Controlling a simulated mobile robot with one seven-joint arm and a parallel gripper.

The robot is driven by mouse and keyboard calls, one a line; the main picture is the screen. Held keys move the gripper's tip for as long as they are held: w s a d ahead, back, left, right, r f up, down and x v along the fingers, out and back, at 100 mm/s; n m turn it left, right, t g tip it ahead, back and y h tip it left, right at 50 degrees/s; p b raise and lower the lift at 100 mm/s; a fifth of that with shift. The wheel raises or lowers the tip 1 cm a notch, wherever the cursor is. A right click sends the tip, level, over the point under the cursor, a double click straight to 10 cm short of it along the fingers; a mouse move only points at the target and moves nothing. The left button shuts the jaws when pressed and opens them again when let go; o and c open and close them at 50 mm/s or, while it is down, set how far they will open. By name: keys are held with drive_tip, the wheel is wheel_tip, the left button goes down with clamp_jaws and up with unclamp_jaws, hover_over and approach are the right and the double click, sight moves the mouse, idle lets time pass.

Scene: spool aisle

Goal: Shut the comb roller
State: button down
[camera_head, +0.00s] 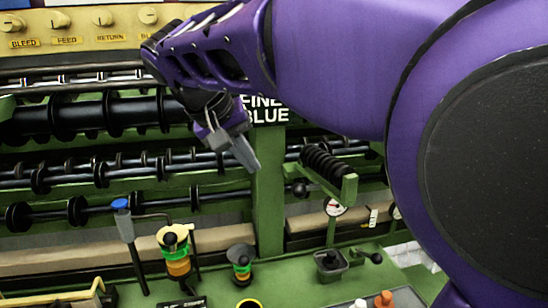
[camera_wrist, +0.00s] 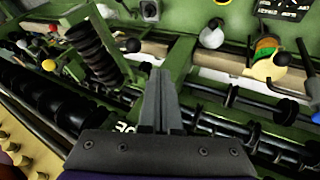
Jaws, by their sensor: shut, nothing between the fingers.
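The comb roller, which I take to be the black ribbed cylinder (camera_head: 325,163) on a green swing bracket (camera_head: 347,187), stands out at an angle from the green frame in the head view. A black ball knob (camera_head: 300,188) sits near its lower left side. In the wrist view the ribbed roller (camera_wrist: 93,50) is at upper left, with a dark ball (camera_wrist: 133,45) beside it. My gripper (camera_head: 247,158) is shut and empty, pointing down in front of the green upright, left of the roller and apart from it. Its closed fingers (camera_wrist: 160,90) show in the wrist view.
Rows of black rollers (camera_head: 100,170) run across the left. A blue-topped lever (camera_head: 122,205), a colored spool stack (camera_head: 174,250) and a smaller one (camera_head: 241,262) stand on the green deck below. A gauge (camera_head: 334,207) sits under the roller. A tray (camera_head: 398,298) is at lower right.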

drive_tip(key=w+d+f+b, duration=0.1)
drive_tip(key=w+d+f, duration=0.3)
drive_tip(key=d+f, duration=0.2)
drive_tip(key=shift+w+f, duration=0.15)
drive_tip(key=shift+f, duration=0.15)
drive_tip(key=shift+d, duration=0.1)
